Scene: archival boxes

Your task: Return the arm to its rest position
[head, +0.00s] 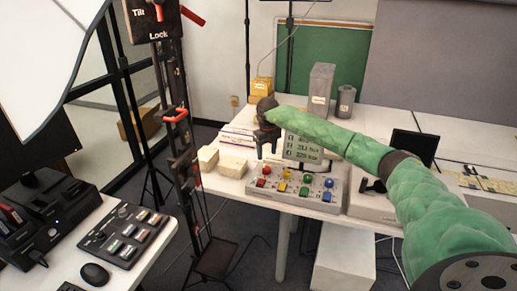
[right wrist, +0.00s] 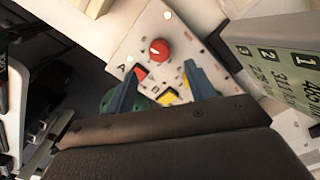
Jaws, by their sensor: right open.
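My right arm (head: 330,133), in a green sleeve, reaches from the lower right across the white table. Its dark gripper (head: 268,150) points down above the table, behind the button panel and left of the display box. In the right wrist view the two blue-grey fingers of the right gripper (right wrist: 161,72) are apart with nothing held between them. Beyond them is the button panel (right wrist: 135,42) with a round red button (right wrist: 158,51). My left gripper is not in view.
The button panel (head: 325,198) with coloured buttons sits at the table's front edge. The display box (head: 303,149) stands behind it, close to my arm. Pale blocks (head: 233,166) lie at left. Grey containers (head: 321,88) stand farther back. A black stand (head: 178,130) rises left of the table.

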